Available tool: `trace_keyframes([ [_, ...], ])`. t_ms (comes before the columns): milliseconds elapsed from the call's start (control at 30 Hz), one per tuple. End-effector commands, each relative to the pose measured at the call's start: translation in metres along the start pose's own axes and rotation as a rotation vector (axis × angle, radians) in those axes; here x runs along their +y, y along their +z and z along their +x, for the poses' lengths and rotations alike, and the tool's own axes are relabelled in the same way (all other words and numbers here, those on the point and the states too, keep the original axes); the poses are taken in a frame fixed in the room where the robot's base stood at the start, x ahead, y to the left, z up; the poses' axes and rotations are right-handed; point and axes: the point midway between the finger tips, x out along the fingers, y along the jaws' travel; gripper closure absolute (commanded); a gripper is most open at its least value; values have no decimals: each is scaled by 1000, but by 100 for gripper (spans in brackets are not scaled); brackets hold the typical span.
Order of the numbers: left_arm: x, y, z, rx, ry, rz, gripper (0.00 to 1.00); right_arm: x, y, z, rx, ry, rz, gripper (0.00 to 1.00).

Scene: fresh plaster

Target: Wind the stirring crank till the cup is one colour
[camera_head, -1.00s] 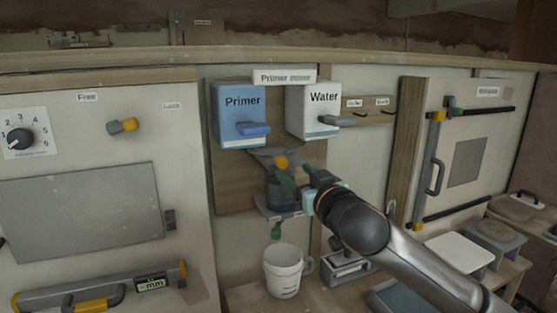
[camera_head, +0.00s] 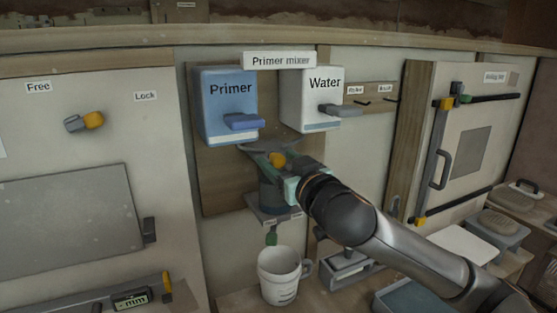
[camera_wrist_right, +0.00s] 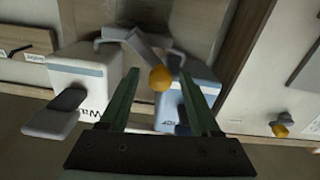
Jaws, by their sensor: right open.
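The primer mixer has a blue Primer tank (camera_head: 229,103) and a white Water tank (camera_head: 309,98) above a grey funnel-like part. The crank's orange knob (camera_head: 277,159) sits just below the tanks. The mixing cup (camera_head: 270,196) is under it, dark blue-grey and partly hidden by my gripper; I cannot tell whether its contents are one colour. My right gripper (camera_head: 283,168) is open at the knob. In the right wrist view the orange knob (camera_wrist_right: 160,78) shows between the spread fingertips (camera_wrist_right: 158,73), apart from both. My left gripper is not in view.
A white bucket (camera_head: 280,276) stands on the bench below a green-tipped spout (camera_head: 271,237). A panel with a yellow-ended knob (camera_head: 92,120) is at left. A cabinet door with a handle (camera_head: 438,169) and trays (camera_head: 500,230) are at right.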

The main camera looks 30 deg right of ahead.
Motion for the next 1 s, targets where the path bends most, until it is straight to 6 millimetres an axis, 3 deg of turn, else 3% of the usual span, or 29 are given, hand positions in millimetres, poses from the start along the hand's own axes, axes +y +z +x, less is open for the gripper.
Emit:
trace_keyframes([
  [133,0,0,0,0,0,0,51,0,0,0,0,0,0,38],
  [667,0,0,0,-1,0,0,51,0,0,0,0,0,0,98],
  [1000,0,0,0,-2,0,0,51,0,0,0,0,0,-4,100],
])
